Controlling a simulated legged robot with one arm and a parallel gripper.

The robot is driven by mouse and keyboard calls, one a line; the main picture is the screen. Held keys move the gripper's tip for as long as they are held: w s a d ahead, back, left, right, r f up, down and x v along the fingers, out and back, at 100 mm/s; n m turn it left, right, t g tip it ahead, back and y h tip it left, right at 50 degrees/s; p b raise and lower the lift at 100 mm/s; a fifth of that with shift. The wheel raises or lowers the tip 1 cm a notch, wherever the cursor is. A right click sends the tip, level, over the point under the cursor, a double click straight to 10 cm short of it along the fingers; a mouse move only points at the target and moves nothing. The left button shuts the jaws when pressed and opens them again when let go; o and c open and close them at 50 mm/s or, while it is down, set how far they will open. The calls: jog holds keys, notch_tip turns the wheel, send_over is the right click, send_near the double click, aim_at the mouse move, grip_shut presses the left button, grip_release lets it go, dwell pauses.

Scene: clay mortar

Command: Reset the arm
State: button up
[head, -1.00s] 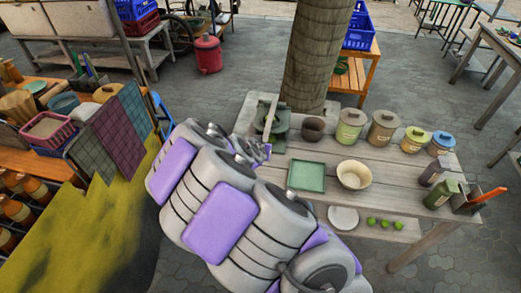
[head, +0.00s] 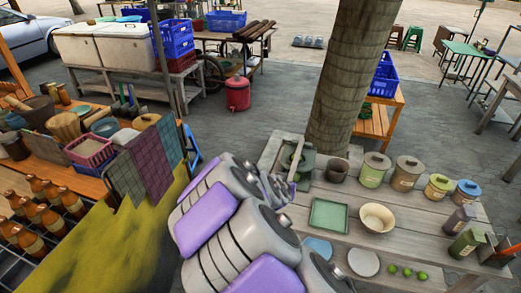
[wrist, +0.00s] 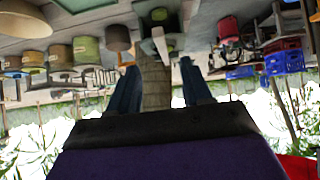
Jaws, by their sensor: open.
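My arm with its purple panels reaches forward from the bottom of the head view. My gripper (head: 279,188) is small and partly hidden there, just in front of the table's near left end. In the wrist view my gripper (wrist: 158,68) has its two dark fingers wide apart with nothing held between them. A dark green mortar (head: 304,164) with a pale pestle (head: 298,154) stands on the wooden table beyond it. The wrist view is upside down and shows the mortar (wrist: 158,18) past the fingers.
The wooden table (head: 403,216) holds a brown pot (head: 336,170), a green tray (head: 329,215), a cream bowl (head: 377,217) and several lidded jars. A tree trunk (head: 349,75) rises behind it. A crowded stall stands at left. Paved floor (head: 285,100) is open behind.

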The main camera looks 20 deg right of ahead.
jog(key=s+a+r+n+g+y, duration=0.2)
jog(key=s+a+r+g, duration=0.1)
jog(key=s, duration=0.9)
jog(key=s+a+r+n+g+y, duration=0.1)
jog(key=s+a+r+n+g, duration=0.1)
jog(key=s, duration=1.1)
jog(key=s+a+r+n+g+y, duration=0.2)
jog(key=s+a+r+g, duration=0.2)
jog(key=s, duration=0.9)
jog(key=shift+s+a+r+n+g+y, duration=0.3)
jog(key=shift+a+n+g, duration=0.15)
jog(key=shift+a, duration=0.4)
jog(key=shift+w, duration=0.1)
